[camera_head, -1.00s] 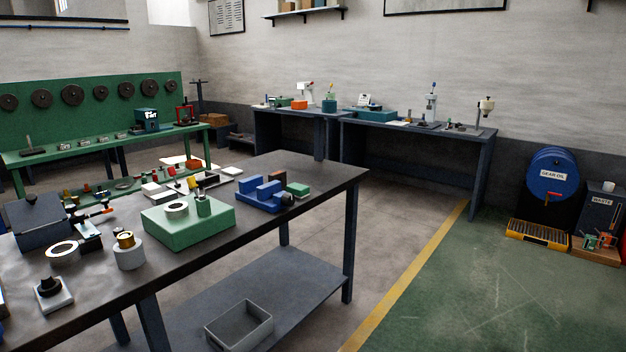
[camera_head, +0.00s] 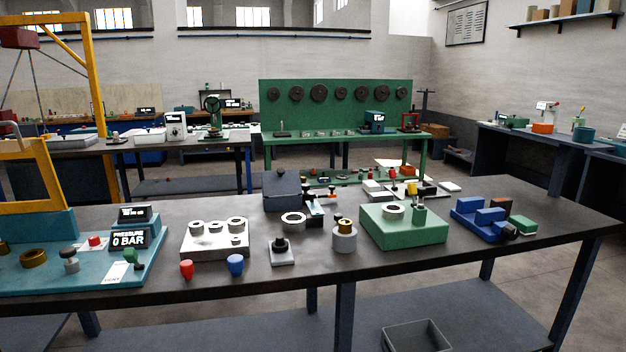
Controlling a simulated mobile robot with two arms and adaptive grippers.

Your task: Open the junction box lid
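A dark blue-grey box (camera_head: 281,190) stands toward the back of the dark workbench (camera_head: 290,287), near the middle of the view. It looks like the junction box, but I see no label on it. Its top looks covered; the lid's edge and any latch are too small to make out. Neither of my grippers shows in this view.
On the bench are a teal press station (camera_head: 78,265) with a "0 BAR" display, a white block with rings (camera_head: 215,240), a green block (camera_head: 404,227) and a blue fixture (camera_head: 480,219). The bench's front right is clear.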

